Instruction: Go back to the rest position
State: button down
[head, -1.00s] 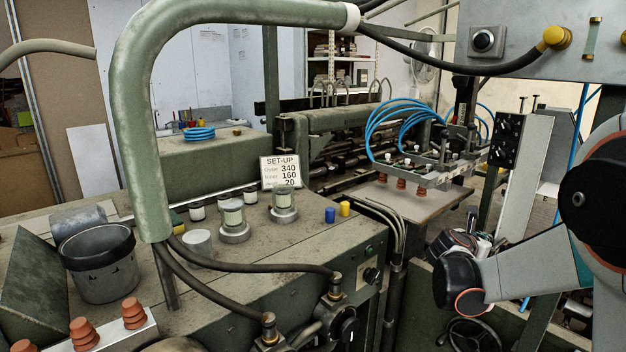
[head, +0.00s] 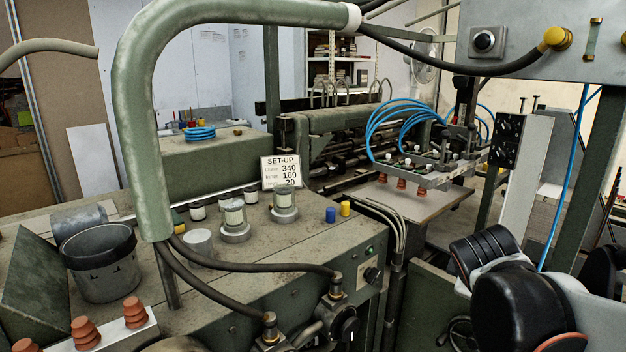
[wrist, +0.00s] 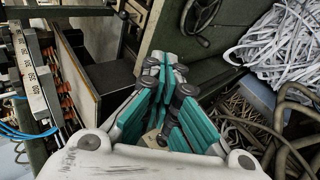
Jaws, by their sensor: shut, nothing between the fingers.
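My gripper (wrist: 165,68) shows in the wrist view with its teal-padded fingers closed together at the tips, and nothing is between them. It hangs in free air in front of a green machine panel and touches nothing that I can see. In the head view my arm's dark joints and white links are at the lower right. The gripper itself cannot be made out there.
The green machine top (head: 285,246) carries a grey bucket (head: 105,268), jars and a set-up sign (head: 281,171). Suction cups with blue hoses (head: 392,125) hang over the feeder. The wrist view shows a handwheel (wrist: 201,15), shredded paper (wrist: 280,45) and loose hoses (wrist: 285,130).

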jog(key=s+a+f+m+y, duration=0.2)
jog(key=s+a+m, duration=0.3)
jog(key=s, duration=0.3)
jog(key=s+a+f+m+g+y, duration=0.1)
jog(key=s+a+f+m+y, duration=0.1)
jog(key=s+a+m, duration=0.3)
jog(key=s+a+y, duration=0.1)
jog(key=s, duration=0.2)
jog(key=shift+a+f+m, duration=0.2)
jog(key=shift+m, duration=0.1)
dwell(0.9)
